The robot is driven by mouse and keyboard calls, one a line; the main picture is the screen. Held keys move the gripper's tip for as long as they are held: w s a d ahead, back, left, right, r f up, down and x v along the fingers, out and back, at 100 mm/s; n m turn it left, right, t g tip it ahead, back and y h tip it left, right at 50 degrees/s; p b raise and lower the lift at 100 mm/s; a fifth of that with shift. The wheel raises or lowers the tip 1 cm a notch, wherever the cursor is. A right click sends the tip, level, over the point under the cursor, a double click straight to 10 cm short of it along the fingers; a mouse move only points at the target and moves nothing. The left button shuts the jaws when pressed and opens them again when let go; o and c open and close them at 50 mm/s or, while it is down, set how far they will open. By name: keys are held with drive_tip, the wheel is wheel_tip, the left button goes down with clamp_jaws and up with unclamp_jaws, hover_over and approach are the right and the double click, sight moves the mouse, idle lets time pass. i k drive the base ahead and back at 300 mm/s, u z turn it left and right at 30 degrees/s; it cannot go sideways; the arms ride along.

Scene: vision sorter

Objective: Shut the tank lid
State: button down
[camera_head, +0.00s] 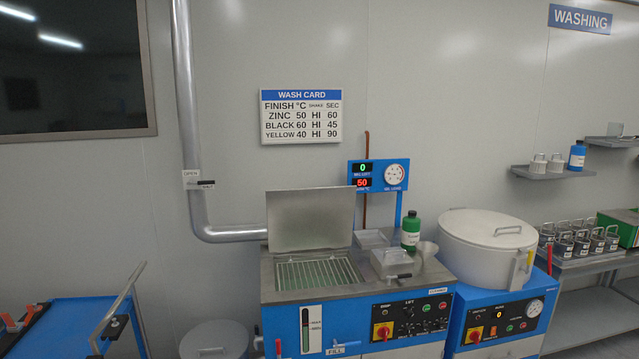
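The wash tank (377,290) is a blue unit with a grey metal top, standing at the middle of the view. Its square metal lid (310,220) stands open, upright along the back edge of the tank opening. Inside the opening a wire rack (318,272) shows over something green. My gripper is not in this view.
A green bottle (410,232) and a small grey box with a handle (391,262) stand right of the opening. A round white drum (487,240) is to the right. A blue cart (60,318) is at lower left. A display panel (378,174) rises behind the tank.

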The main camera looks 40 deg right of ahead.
sight(309, 218)
drive_tip(key=u, duration=0.3)
drive_tip(key=k, duration=0.9)
drive_tip(key=z, duration=0.4)
drive_tip(key=i, duration=1.2)
drive_tip(key=z, duration=0.05)
